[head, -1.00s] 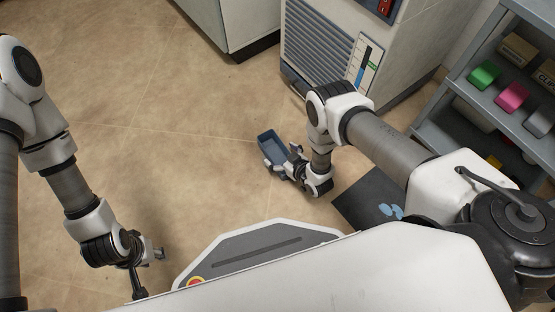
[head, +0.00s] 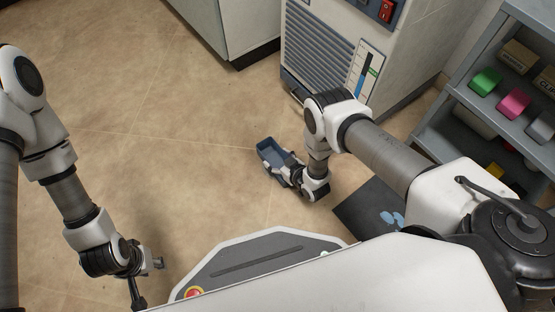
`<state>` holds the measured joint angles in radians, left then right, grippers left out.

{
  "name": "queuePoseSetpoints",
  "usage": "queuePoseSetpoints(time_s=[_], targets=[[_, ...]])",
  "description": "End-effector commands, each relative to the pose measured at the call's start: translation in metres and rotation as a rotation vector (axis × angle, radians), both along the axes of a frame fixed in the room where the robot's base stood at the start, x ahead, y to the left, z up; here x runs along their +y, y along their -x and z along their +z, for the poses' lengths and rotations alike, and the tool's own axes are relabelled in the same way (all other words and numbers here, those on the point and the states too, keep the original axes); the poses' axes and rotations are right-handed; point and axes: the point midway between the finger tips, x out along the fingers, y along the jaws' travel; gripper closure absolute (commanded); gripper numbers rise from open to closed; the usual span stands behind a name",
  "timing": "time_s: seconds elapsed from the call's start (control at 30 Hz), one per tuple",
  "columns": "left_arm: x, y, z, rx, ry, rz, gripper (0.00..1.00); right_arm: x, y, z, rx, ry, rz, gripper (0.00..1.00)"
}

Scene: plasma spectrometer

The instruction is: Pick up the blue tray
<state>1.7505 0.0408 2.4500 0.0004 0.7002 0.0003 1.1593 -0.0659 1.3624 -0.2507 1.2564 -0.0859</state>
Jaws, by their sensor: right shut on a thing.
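The blue tray (head: 268,147) is a small open-topped box in the middle of the head view. My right gripper (head: 284,166) is shut on its near end, and the gripper hides that end. I cannot tell whether the tray touches the floor. My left gripper (head: 152,265) hangs at the lower left, away from the tray. Its fingers are too small and turned too far to tell if they are open.
A louvred cabinet (head: 318,45) stands just behind the tray. A white cabinet (head: 225,30) is at the top. Shelves (head: 500,100) with coloured boxes stand at the right. A dark mat (head: 370,208) lies right of my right gripper. Floor at the left is free.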

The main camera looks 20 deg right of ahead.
Motion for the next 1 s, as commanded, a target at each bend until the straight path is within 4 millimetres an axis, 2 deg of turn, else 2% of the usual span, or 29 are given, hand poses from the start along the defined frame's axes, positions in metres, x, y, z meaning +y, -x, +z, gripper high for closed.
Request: queuePoseSetpoints(time_s=[0.3,0.47,0.7,0.8,1.0], targets=[[0.000,0.000,0.030,0.000,0.000,-0.002,0.60,0.004,-0.002,0.039,-0.003,-0.001,0.002,0.70],[0.000,0.000,0.034,0.001,0.000,-0.002,0.60,0.038,-0.018,0.040,-0.007,-0.003,0.004,0.70],[0.000,0.000,0.042,0.001,0.000,-0.001,0.60,0.106,-0.049,0.046,-0.006,-0.004,0.004,0.70],[0.000,0.000,0.042,0.001,0.000,-0.001,0.60,0.127,-0.059,0.047,-0.005,-0.003,0.002,0.70],[0.000,0.000,0.042,0.001,0.000,-0.001,0.60,0.145,-0.068,0.048,-0.003,-0.002,0.000,0.70]])
